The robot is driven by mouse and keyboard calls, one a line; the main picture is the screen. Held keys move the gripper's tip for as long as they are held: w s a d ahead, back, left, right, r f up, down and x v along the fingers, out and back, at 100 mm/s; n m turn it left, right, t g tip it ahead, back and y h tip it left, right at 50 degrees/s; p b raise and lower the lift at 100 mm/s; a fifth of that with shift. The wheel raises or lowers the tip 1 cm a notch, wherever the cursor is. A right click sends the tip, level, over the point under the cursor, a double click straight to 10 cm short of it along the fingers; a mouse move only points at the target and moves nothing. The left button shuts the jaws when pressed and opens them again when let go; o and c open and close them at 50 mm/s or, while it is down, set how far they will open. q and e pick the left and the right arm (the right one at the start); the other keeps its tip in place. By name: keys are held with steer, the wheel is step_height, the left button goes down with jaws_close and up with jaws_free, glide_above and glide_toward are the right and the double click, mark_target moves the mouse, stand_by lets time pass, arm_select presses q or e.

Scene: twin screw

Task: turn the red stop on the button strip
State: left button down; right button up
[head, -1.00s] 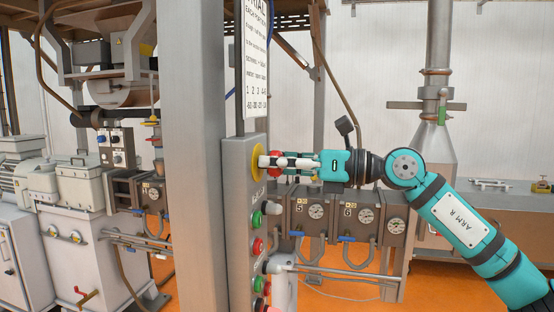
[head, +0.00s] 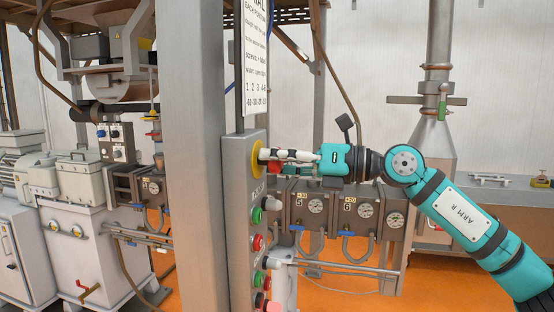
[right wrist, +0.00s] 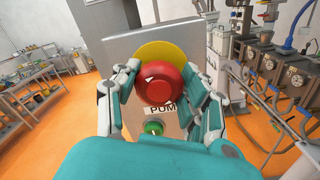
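The red stop (head: 274,168) is a round red knob on a yellow disc (head: 257,158) near the top of the grey button strip (head: 238,215). My right gripper (head: 270,159) reaches it from the right, and its fingers partly cover the knob. In the right wrist view the red stop (right wrist: 166,84) sits between the two fingers of my right gripper (right wrist: 168,72), one on each side. The fingers appear closed against its rim. White marks show on the knob's face. My left gripper is not in view.
A green button (head: 257,215) and a red button (head: 258,243) sit below on the strip. A grey post (head: 197,150) stands just left of it. Grey valve boxes with gauges (head: 316,206) are behind and below my right arm.

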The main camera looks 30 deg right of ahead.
steer(key=o, duration=0.4)
steer(key=shift+o, duration=0.2)
steer(key=shift+s+d, duration=0.1)
steer(key=v, duration=1.1)
steer(key=shift+s+d, duration=0.3)
